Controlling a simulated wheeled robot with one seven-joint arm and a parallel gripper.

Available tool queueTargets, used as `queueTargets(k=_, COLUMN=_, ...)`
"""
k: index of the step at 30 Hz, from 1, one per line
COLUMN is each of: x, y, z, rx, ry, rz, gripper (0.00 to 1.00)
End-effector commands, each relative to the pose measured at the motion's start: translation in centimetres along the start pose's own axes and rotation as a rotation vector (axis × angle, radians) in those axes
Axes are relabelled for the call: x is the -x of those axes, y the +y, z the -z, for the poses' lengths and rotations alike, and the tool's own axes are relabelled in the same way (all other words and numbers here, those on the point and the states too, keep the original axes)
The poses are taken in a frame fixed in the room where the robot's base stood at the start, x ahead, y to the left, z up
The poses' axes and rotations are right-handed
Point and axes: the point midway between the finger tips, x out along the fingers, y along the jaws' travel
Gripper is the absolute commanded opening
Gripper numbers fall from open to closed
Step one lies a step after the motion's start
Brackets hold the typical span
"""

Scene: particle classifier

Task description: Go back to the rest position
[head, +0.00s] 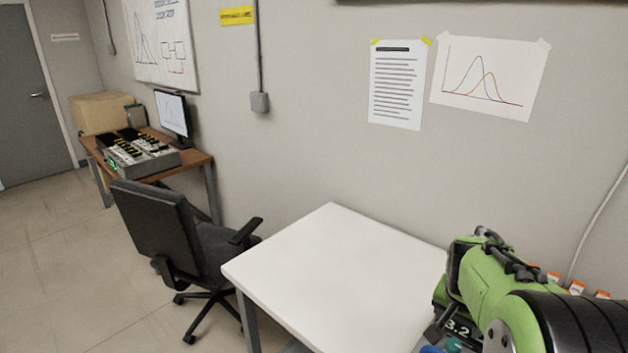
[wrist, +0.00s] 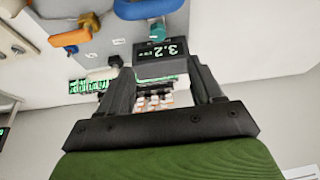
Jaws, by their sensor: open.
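My gripper (wrist: 160,68) shows in the wrist view with its two dark fingers spread apart. Nothing is clasped between them. A grey device with a dark display reading 3.2 (wrist: 168,50) lies beyond the fingertips, with a teal knob (wrist: 157,30) beside the display. Small white and orange pieces (wrist: 155,101) show in the gap between the fingers. In the head view my green arm reaches in from the lower right, over the right end of the white table (head: 335,260).
Orange-capped items (head: 576,287) stand behind my arm. The table's left part is bare. An office chair (head: 185,240) stands left of it. A wooden desk (head: 196,160) with a monitor (head: 172,113), grey equipment (head: 145,158) and a cardboard box (head: 100,112) is farther back.

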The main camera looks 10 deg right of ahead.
Motion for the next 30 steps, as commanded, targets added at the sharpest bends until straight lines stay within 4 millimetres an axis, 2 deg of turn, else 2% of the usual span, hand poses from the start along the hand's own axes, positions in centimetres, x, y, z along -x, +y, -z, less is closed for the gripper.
queueTargets(k=2, x=3.0, y=-1.1, z=-1.6, rx=0.073, ry=0.01, rz=0.051, gripper=0.66)
queueTargets(k=4, x=6.8, y=-2.2, z=-4.5, rx=0.187, ry=0.018, rz=0.12, gripper=0.66)
queueTargets(k=6, x=10.4, y=-2.7, z=-8.1, rx=0.325, ry=0.028, rz=0.191, gripper=0.66)
queueTargets(k=9, x=14.2, y=-2.4, z=-13.3, rx=0.522, ry=0.048, rz=0.278, gripper=0.66)
queueTargets(k=12, x=16.2, y=-1.4, z=-17.4, rx=0.682, ry=0.071, rz=0.339, gripper=0.66)
queueTargets(k=15, x=17.0, y=-0.5, z=-19.8, rx=0.779, ry=0.087, rz=0.37, gripper=0.66)
queueTargets(k=18, x=17.1, y=-0.2, z=-20.7, rx=0.813, ry=0.091, rz=0.379, gripper=0.66)
queueTargets(k=30, x=17.1, y=-0.2, z=-20.6, rx=0.81, ry=0.091, rz=0.378, gripper=0.66)
